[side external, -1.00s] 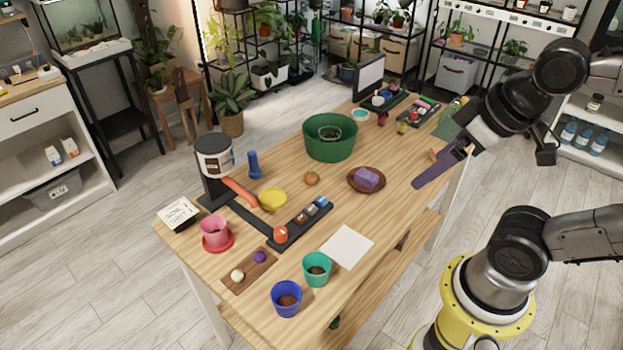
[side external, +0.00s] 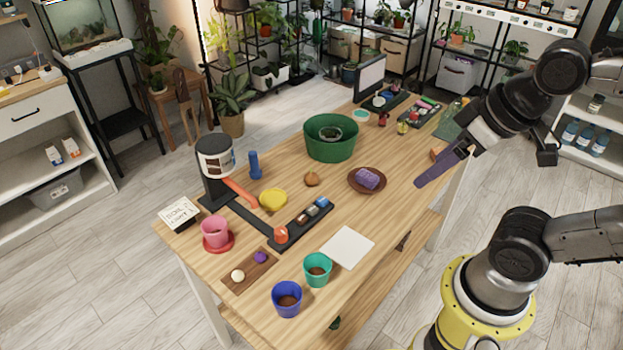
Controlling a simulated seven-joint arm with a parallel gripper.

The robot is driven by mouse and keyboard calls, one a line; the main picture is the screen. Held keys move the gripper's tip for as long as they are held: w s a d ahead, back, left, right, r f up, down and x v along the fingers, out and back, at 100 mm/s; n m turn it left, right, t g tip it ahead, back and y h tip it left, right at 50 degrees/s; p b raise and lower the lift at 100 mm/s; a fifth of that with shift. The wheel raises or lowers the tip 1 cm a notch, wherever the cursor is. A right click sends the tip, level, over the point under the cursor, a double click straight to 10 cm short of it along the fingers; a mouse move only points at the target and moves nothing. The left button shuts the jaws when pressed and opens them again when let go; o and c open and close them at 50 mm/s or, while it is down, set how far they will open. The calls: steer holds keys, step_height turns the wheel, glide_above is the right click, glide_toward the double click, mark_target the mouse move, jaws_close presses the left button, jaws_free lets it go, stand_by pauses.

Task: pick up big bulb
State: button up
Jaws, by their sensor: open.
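A brown, rounded bulb (side external: 312,179), the largest bulb-like thing I make out, lies on the wooden table between the yellow bowl and the brown dish. A small white bulb (side external: 238,276) and a small purple one (side external: 261,257) sit on a wooden board (side external: 235,287) near the table's left front. My gripper (side external: 420,184) has purple fingers and hangs over the table's right side, to the right of the brown dish. It is open and empty, well apart from the brown bulb. The gap between its fingers is hard to see from this side.
A green tub (side external: 330,150) stands behind. A yellow bowl (side external: 273,200) and black tray (side external: 304,222) lie left and in front. A white square (side external: 347,247) lies near the front edge.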

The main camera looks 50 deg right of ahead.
steer(key=w+r+n, duration=0.5)
steer(key=r+n, duration=0.1)
steer(key=n, duration=0.1)
steer(key=n+g, duration=0.6)
steer(key=n, duration=0.3)
glide_above(311, 174)
steer(key=f, duration=2.7)
steer(key=shift+w+d, duration=0.1)
steer(key=shift+d, duration=0.15)
steer(key=shift+w+f, duration=0.1)
steer(key=shift+f, duration=3.2)
